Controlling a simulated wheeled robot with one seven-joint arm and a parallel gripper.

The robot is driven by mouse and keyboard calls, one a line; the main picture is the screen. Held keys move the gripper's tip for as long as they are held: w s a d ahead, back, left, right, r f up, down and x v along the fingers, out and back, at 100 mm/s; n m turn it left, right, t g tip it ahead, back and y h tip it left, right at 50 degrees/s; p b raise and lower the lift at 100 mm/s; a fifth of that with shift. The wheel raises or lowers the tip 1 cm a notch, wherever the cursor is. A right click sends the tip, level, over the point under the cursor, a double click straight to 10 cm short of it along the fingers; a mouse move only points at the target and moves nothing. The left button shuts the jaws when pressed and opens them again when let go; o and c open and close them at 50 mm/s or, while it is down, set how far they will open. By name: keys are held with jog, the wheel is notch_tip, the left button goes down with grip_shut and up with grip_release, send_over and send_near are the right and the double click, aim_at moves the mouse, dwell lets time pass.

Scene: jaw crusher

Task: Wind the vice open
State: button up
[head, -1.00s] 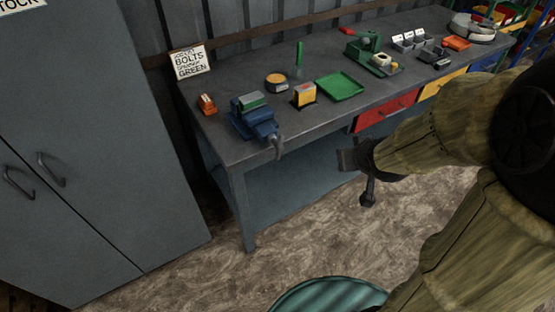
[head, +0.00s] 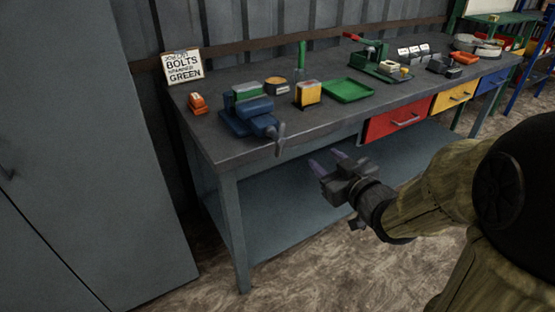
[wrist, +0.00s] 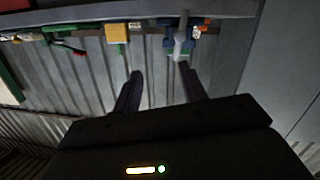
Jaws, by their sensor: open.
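A blue bench vice (head: 252,113) with a green block in its top stands near the left front corner of the grey workbench (head: 190,92). Its grey handle (head: 277,137) hangs over the front edge of the bench. It also shows upside down in the wrist view, where the handle (wrist: 181,38) lies beyond the fingers. My gripper (head: 325,162) is open and empty, in front of the bench, lower than the top and to the right of the handle. It touches nothing that I can see. How far the vice jaws stand apart is too small to tell.
A yellow box (head: 308,95), a green tray (head: 347,90) and an orange item (head: 198,103) stand near the vice. A red drawer (head: 395,119) is under the bench to the right. A grey cabinet (head: 90,150) stands at left. Floor in front is free.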

aim_at(282, 143)
jog(key=a+f+y+b, duration=0.1)
jog(key=b, duration=0.1)
jog(key=s+a+f+n+y+b, duration=0.1)
jog(key=f, duration=0.1)
jog(key=shift+n+y+b, duration=0.3)
jog(key=shift+b, duration=0.05)
jog(key=p+x, duration=0.1)
jog(key=x, duration=0.7)
jog(key=p+x, duration=0.1)
jog(key=x, duration=0.8)
jog(key=shift+w+a+r+p, duration=0.1)
jog(key=shift+w+r+p, duration=0.15)
jog(key=shift+p, duration=0.1)
